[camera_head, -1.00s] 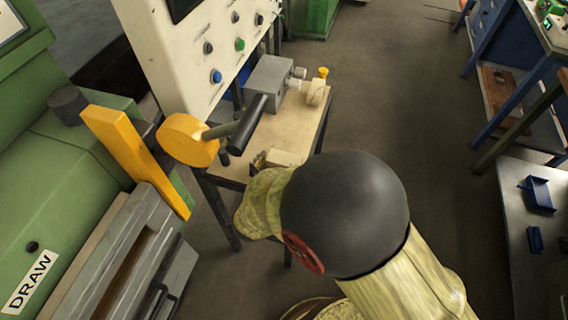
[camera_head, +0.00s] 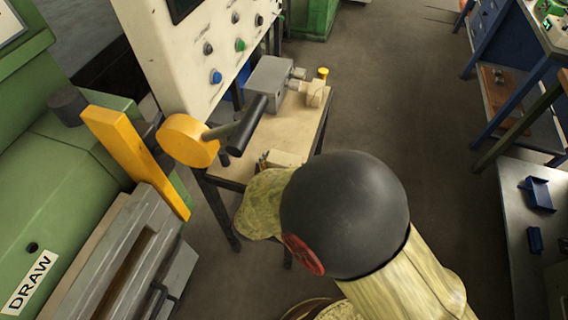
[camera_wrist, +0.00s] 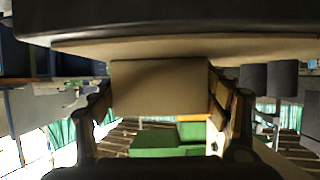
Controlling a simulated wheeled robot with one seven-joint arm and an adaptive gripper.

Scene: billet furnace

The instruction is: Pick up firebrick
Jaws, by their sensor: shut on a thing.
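The firebrick (camera_wrist: 160,88) is a plain tan block between the two fingers of my gripper (camera_wrist: 160,108) in the wrist view. The gripper is shut on it, one finger at each side. In the head view the pale brick (camera_head: 287,159) shows at the near end of a small wooden-topped table (camera_head: 232,168). My dark wrist and padded sleeve hide most of the gripper and part of the brick there. Whether the brick touches the tabletop cannot be told.
A grey box (camera_head: 269,80) and a pale block with a yellow cap (camera_head: 318,88) stand farther back on the table. A lever with a yellow disc (camera_head: 188,140) juts out left of the gripper. A white button panel (camera_head: 205,50) rises behind. Floor to the right is open.

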